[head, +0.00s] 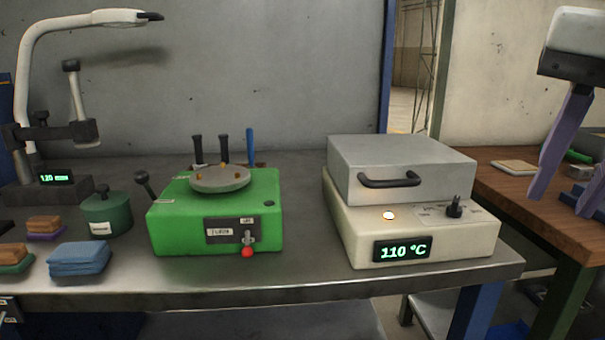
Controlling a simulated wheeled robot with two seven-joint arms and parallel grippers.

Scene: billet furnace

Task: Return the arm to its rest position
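My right gripper (563,204) is at the upper right, with a pale body and two purple fingers pointing down. The fingers are spread apart with nothing between them, so it is open and empty. It hangs in front of the wooden side bench (535,198), to the right of the furnace, and appears clear of it. Part of the gripper is cut off by the picture's right edge. My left gripper is not in view.
The furnace (400,163) has its grey lid down and reads 110 °C. A green machine (165,225) with a round plate (220,181) stands mid-bench. A white lamp (60,22), green pot (107,215) and blue cloth stack (80,259) are left. A gap separates the benches.

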